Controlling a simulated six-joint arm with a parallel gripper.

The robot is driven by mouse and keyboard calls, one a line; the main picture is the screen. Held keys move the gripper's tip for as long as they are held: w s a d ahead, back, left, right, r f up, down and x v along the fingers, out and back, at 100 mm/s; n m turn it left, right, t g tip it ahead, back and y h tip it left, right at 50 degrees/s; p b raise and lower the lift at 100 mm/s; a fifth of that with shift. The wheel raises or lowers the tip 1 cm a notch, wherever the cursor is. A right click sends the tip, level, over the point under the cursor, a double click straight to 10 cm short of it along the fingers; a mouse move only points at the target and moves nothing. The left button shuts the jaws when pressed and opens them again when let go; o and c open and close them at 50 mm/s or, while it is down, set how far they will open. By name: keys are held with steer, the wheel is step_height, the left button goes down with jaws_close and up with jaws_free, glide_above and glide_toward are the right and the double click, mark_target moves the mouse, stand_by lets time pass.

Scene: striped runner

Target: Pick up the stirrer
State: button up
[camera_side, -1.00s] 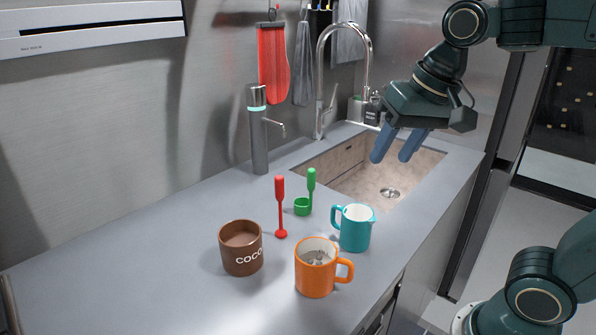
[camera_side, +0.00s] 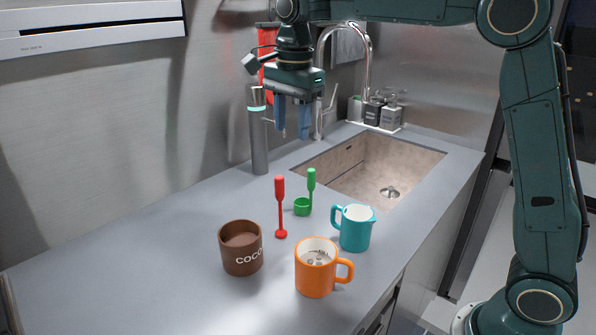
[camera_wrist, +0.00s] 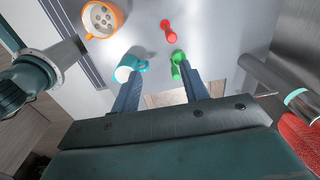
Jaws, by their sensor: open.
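The stirrer seems to be the red tool (camera_side: 280,207), with a long handle and a small round end, standing upright on the counter; it shows at the top of the wrist view (camera_wrist: 168,31). Behind it to the right is a green scoop-like tool (camera_side: 311,183) with a small cup at its foot; it is near the right fingertip in the wrist view (camera_wrist: 177,66). My gripper (camera_side: 292,134) points down, open and empty, above and behind both tools. Its blue fingers show in the wrist view (camera_wrist: 161,72).
A brown cup marked "COCO" (camera_side: 241,263), an orange mug with bits inside (camera_side: 314,277) and a teal pitcher (camera_side: 355,236) stand in front. A tall grey dispenser (camera_side: 258,140) stands behind at left. The sink (camera_side: 350,165) is at the back right. The left counter is clear.

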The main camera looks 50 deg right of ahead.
mark_target(279, 177)
steer(key=w, duration=0.1)
steer(key=w+f+m, duration=0.1)
steer(key=w+m, duration=0.1)
steer(key=shift+a+f+g, duration=0.3)
steer(key=shift+f, duration=0.05)
steer(key=shift+f, duration=0.1)
steer(key=shift+f, duration=4.2)
steer(key=shift+w+f, duration=0.1)
steer(key=shift+f, duration=2.5)
jaws_close()
